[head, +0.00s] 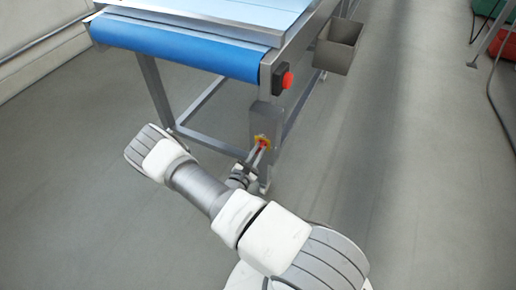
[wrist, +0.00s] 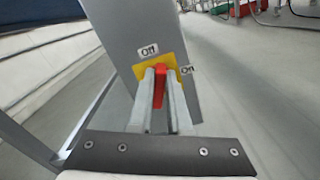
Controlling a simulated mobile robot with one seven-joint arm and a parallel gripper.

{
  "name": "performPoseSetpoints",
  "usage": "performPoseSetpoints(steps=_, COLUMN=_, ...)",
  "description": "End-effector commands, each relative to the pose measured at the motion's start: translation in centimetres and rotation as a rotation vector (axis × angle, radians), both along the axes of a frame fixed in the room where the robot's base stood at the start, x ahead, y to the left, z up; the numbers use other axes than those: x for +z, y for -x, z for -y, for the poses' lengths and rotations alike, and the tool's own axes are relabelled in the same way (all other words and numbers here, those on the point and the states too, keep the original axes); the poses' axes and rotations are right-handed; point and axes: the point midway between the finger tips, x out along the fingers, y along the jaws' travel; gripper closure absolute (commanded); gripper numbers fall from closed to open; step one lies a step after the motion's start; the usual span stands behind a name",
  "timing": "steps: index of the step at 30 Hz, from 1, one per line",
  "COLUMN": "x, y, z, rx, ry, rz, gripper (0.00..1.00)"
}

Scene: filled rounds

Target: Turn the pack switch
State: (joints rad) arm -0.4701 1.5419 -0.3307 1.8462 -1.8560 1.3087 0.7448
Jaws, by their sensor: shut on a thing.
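The pack switch is a red handle (wrist: 160,86) on a yellow plate (wrist: 177,60), fixed to a grey metal box (wrist: 135,28) on the conveyor's leg. In the wrist view my gripper (wrist: 159,75) has its two fingers on either side of the red handle, shut on it. The handle looks about upright in that view. Two small white labels sit on the box, one above the plate and one at its right. In the head view my gripper (head: 257,150) reaches the switch (head: 262,141) low on the leg; the handle is mostly hidden there.
A conveyor with a blue belt (head: 180,48) stands above the switch. A red button (head: 287,80) on a dark housing sits at its corner. A grey bin (head: 336,48) hangs at its right side.

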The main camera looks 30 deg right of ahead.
Motion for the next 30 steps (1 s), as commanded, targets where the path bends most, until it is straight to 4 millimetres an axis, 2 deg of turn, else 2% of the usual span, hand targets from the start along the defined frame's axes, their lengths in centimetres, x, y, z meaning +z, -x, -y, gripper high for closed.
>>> performPoseSetpoints(steps=9, x=-0.13, y=0.10, z=-0.01, rx=0.001, ry=-0.057, rz=0.068, gripper=1.00)
performPoseSetpoints(steps=21, x=-0.18, y=0.10, z=-0.03, rx=0.001, ry=-0.061, rz=0.074, gripper=1.00)
performPoseSetpoints(steps=22, x=-0.18, y=0.10, z=-0.03, rx=0.001, ry=-0.061, rz=0.074, gripper=0.80)
performPoseSetpoints(steps=26, x=-0.16, y=0.10, z=-0.01, rx=0.001, ry=-0.061, rz=0.074, gripper=0.57)
performPoseSetpoints(steps=27, x=-0.15, y=0.09, z=0.00, rx=0.001, ry=-0.060, rz=0.075, gripper=0.54)
performPoseSetpoints(steps=30, x=-0.13, y=0.10, z=0.01, rx=0.001, ry=-0.060, rz=0.075, gripper=0.54)
